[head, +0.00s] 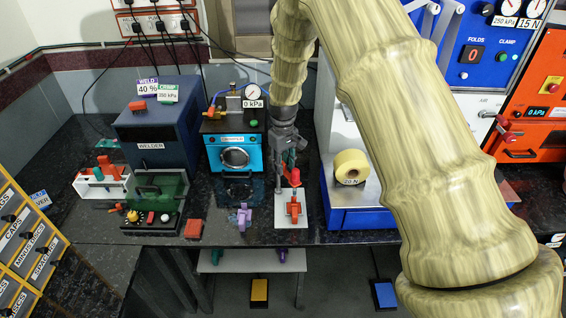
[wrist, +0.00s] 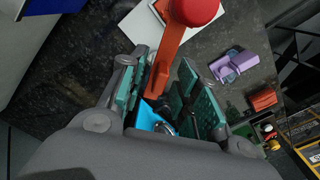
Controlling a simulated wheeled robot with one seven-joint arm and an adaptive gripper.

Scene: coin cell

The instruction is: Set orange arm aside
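The orange arm (wrist: 168,58) with a red ball end shows close up in the wrist view, reaching between my gripper's teal-padded fingers. In the head view the orange arm (head: 294,209) is over a small white plate (head: 283,222) at the bench's front edge, with its red knob above. My gripper (head: 286,172) points down over it. In the wrist view my gripper (wrist: 168,88) is open, with a finger on each side of the arm. The arm is near the left finger, and a gap shows on the right. Contact is hard to tell.
A purple part (head: 240,218) and an orange block (head: 194,228) lie left of the plate. A green fixture (head: 157,192) stands farther left. A blue machine with a yellow roll (head: 351,167) stands right. A turquoise machine (head: 234,150) is behind. Dark bench shows between them.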

